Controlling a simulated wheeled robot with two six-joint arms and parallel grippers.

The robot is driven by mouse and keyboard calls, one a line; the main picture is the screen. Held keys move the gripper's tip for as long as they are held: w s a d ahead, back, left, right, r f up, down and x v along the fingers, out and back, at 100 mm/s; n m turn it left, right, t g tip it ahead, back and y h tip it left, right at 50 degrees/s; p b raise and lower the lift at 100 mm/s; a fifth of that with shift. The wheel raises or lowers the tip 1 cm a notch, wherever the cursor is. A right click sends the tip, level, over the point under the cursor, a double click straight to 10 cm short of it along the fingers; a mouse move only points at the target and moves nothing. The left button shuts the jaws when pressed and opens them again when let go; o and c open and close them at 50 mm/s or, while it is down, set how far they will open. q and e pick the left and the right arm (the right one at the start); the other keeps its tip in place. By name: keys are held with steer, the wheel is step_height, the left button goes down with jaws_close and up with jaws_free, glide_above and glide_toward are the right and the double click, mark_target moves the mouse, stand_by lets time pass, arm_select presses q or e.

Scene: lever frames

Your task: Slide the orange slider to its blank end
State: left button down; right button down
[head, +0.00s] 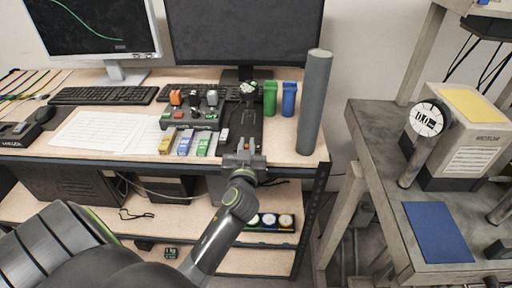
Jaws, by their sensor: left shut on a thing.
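My left gripper (244,156) reaches over the front edge of the desk. Its fingers are shut on a small orange piece (246,144), which looks like the orange slider's knob. Most of the knob is hidden between the fingers. A dark, narrow slider frame (245,125) runs away from the gripper toward the monitor, and the gripper is at its near end. I cannot read any end markings at this size. My right gripper is not in view.
Left of the slider is a dark panel (190,117) with orange, black and grey knobs. Yellow, blue and green blocks (184,145) stand before it. Green (270,98) and blue (289,98) bins and a tall grey cylinder (315,100) stand to the right. Monitors and keyboards are behind.

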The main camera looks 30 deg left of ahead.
mark_target(236, 151)
arm_select(q)
steer(key=a, duration=0.1)
steer(key=s+a, duration=0.1)
steer(key=shift+s+a, duration=0.3)
steer(key=shift+d, duration=0.1)
steer(key=c, duration=1.4)
jaws_free()
steer(key=shift+a, duration=0.2)
steer(key=shift+d, duration=0.1)
steer(key=shift+w+d, duration=0.1)
